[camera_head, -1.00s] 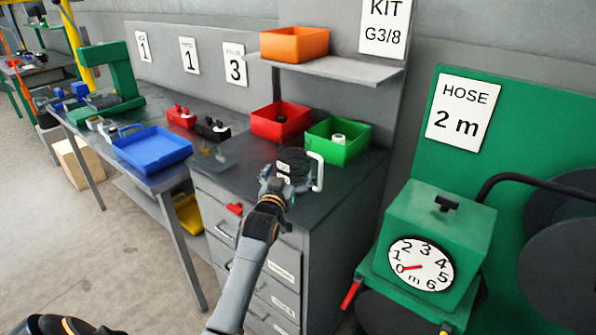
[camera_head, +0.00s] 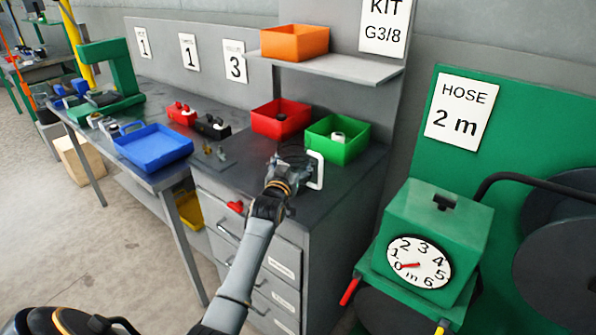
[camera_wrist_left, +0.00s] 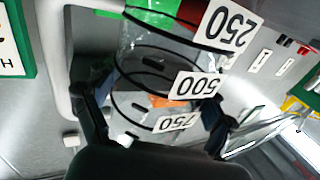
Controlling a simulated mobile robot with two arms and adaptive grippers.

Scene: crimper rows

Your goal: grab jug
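The jug (camera_wrist_left: 150,62) is clear, with black rings and white labels reading 250, 500 and 750. It appears upside down in the left wrist view. In the head view its white handle (camera_head: 319,171) shows on the dark cabinet top, and my gripper hides most of its body. My left gripper (camera_head: 283,168) is at the jug. In the left wrist view its dark fingers (camera_wrist_left: 155,112) are spread on either side of the jug's body. I cannot tell whether they touch it. My right gripper is not in view.
A green bin (camera_head: 338,148) and a red bin (camera_head: 281,130) stand just behind the jug. An orange bin (camera_head: 294,42) is on the shelf (camera_head: 345,68) above. A blue tray (camera_head: 153,160) lies on the left bench. A green hose machine (camera_head: 435,225) stands at right.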

